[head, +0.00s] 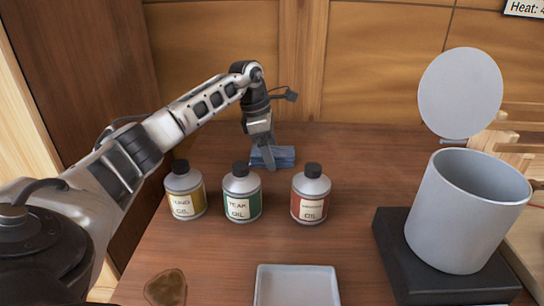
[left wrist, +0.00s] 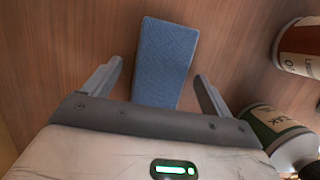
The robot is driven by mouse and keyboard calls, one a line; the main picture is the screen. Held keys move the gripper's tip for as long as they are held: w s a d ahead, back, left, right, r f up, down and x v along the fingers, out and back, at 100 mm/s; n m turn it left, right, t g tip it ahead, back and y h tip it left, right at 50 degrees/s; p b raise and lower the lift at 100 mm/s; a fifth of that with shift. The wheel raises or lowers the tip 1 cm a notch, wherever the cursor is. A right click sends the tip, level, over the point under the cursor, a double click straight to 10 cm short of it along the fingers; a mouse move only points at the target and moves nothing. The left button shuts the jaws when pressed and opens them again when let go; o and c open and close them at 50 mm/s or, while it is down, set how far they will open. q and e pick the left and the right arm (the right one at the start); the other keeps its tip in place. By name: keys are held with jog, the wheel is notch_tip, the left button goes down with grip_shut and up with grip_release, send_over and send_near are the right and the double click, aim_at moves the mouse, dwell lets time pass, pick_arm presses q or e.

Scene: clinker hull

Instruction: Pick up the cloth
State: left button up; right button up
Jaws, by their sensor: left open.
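The cloth (head: 284,157) is a folded blue piece lying flat on the wooden worktop, behind the row of oil bottles in the head view. In the left wrist view the cloth (left wrist: 165,58) lies between and beyond the fingers, its near end hidden by the gripper body. My left gripper (head: 268,160) is at the cloth, and in the head view it covers part of it. In the left wrist view the left gripper (left wrist: 160,82) is open, one finger on each side of the cloth, with gaps between. Whether the fingertips touch the worktop is unclear. My right gripper is not in view.
Three oil bottles stand in front of the cloth: yellow-labelled (head: 185,190), green-labelled (head: 241,192) and red-labelled (head: 310,194). A grey pot (head: 455,225) with a raised lid (head: 460,93) stands on a dark base at right. A white tray (head: 297,287) lies in front. Worktop right of the cloth is clear.

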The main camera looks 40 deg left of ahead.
aim_at(276, 152)
pick_arm(q)
jog(key=c, duration=1.1)
jog(key=shift+r, duration=0.1)
jog(key=shift+r, duration=0.55)
notch_tip(276, 152, up, 3)
jog(key=shift+s+d+f, duration=0.15)
jog(key=shift+f, duration=0.05)
jog(key=s+d+r, duration=0.4)
jog(key=s, duration=0.1)
jog(key=s+d+r+b, duration=0.1)
jog(key=s+d+r, duration=0.3)
jog(key=d+r, duration=0.1)
jog(key=shift+s+d+r, duration=0.1)
jog(key=shift+s+d, duration=0.2)
jog(key=shift+s, duration=0.05)
